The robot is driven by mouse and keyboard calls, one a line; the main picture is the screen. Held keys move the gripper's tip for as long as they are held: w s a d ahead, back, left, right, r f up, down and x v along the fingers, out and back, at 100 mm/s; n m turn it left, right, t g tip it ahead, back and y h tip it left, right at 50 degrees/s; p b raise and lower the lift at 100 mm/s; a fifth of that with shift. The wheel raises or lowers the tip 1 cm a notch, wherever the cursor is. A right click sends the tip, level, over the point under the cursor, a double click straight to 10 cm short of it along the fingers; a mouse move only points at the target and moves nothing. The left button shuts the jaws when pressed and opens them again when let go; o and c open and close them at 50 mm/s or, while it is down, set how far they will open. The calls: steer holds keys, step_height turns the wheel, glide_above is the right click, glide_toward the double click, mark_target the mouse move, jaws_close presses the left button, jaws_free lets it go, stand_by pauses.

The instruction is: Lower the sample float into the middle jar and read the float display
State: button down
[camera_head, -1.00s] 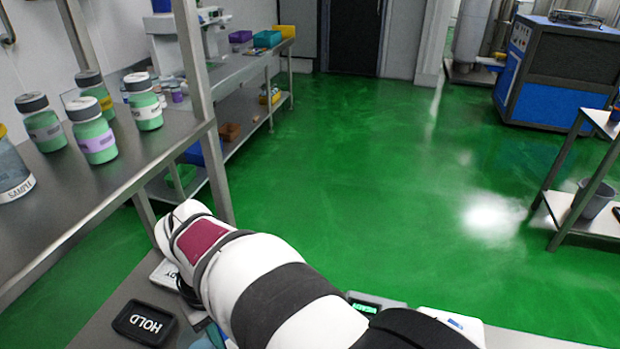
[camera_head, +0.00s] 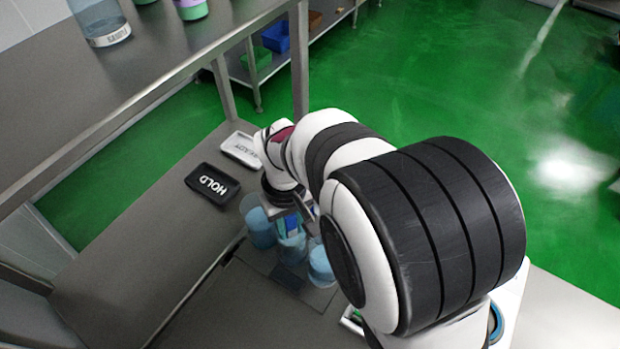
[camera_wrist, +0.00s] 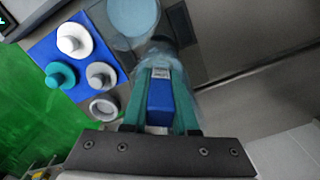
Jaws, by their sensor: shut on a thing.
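Three jars of pale blue liquid stand in a row on a grey mat in the head view: the left jar (camera_head: 261,230), the middle jar (camera_head: 293,247) and the right jar (camera_head: 320,268). My gripper (camera_wrist: 164,85) is shut on the blue sample float (camera_wrist: 160,98), which has a small grey panel near its far end. In the head view the float (camera_head: 292,227) is over the middle jar. I cannot tell whether its tip is inside the jar. The panel's reading is too small to read. One jar (camera_wrist: 133,14) shows clearly in the wrist view.
A black HOLD tray (camera_head: 212,185) and a white READY tray (camera_head: 243,149) lie left of the jars. A shelf (camera_head: 160,70) with a sample jar (camera_head: 102,24) stands at the left. In the wrist view a blue mat (camera_wrist: 83,50) holds several knobbed pieces.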

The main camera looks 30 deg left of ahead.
steer(key=c, duration=0.6)
jaws_free()
steer(key=shift+o, duration=1.1)
steer(key=shift+r, duration=4.55)
steer(key=w+d+r+m, duration=0.25)
steer(key=d+m, duration=0.25)
steer(key=d, duration=0.5)
steer(key=s+d+m+y, duration=0.1)
steer(key=s+d+m, duration=0.5)
steer(key=d, duration=0.3)
steer(key=s+d+f+m, duration=0.1)
steer(key=s+d+m, duration=0.5)
steer(key=d, duration=0.3)
steer(key=shift+m+y, duration=0.3)
steer(key=shift+y, duration=0.1)
steer(key=shift+w, duration=0.1)
